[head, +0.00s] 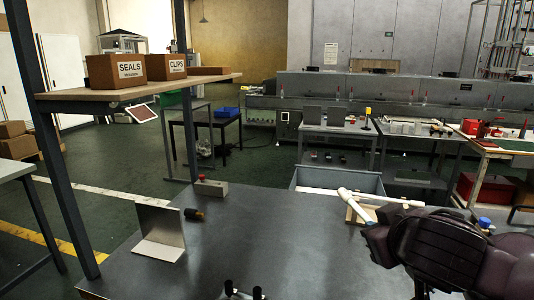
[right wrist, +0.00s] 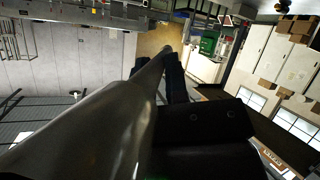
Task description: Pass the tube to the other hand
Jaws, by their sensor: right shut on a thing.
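A white tube (head: 356,204) shows in the head view above the right part of the table, its rounded end pointing up and left. My right gripper (head: 371,229) comes in from the right and is shut on this tube. In the right wrist view the tube (right wrist: 110,115) looks grey and runs from the lower left up to the middle, beside the dark fingers (right wrist: 180,85) of the gripper. The wrist and arm hide the tube's lower end in the head view.
A grey bin (head: 320,178) stands behind the tube at the table's far edge. On the table (head: 290,240) are a metal bracket (head: 160,232), a dark cylinder (head: 194,214) and a grey block with a red knob (head: 212,188). The table's middle is clear.

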